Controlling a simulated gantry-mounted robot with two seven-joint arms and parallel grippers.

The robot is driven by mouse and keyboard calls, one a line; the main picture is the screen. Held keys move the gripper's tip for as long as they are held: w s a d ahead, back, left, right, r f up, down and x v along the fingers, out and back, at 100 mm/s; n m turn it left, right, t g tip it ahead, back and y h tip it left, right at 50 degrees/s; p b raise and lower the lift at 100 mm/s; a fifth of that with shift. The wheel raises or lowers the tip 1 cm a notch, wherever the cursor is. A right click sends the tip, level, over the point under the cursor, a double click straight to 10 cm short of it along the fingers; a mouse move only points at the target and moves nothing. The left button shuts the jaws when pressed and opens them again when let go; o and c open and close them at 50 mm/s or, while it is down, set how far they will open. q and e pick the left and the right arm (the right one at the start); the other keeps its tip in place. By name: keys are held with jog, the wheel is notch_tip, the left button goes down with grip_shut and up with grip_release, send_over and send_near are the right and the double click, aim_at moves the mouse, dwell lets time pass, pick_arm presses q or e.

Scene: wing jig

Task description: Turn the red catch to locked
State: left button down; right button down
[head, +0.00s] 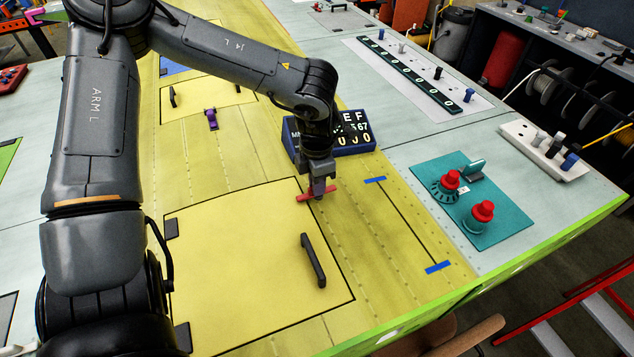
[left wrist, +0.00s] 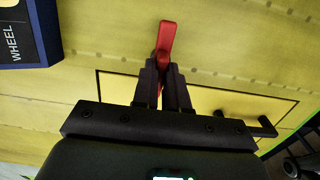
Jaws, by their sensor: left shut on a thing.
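The red catch (head: 305,196) sits on the yellow wing skin at the far right corner of a large panel outlined in black. My left gripper (head: 319,194) points down onto the catch and is shut on it. In the left wrist view the red catch (left wrist: 166,40) sticks out past the fingertips of my left gripper (left wrist: 164,75), which hide part of it. No locked or unlocked marking can be read beside it. My right gripper is not in view.
A dark blue box with white letters (head: 357,146) stands just behind my left gripper. A black handle (head: 313,260) rises from the panel (head: 240,270). A teal plate (head: 510,225) with red knobs lies to the right. The skin between blue tapes is clear.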

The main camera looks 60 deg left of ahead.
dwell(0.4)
pick_arm(q)
jog(key=c, duration=1.2)
grip_release()
jog(key=shift+o, duration=0.2)
notch_tip(320, 180, up, 11)
jog(key=shift+p, duration=0.3)
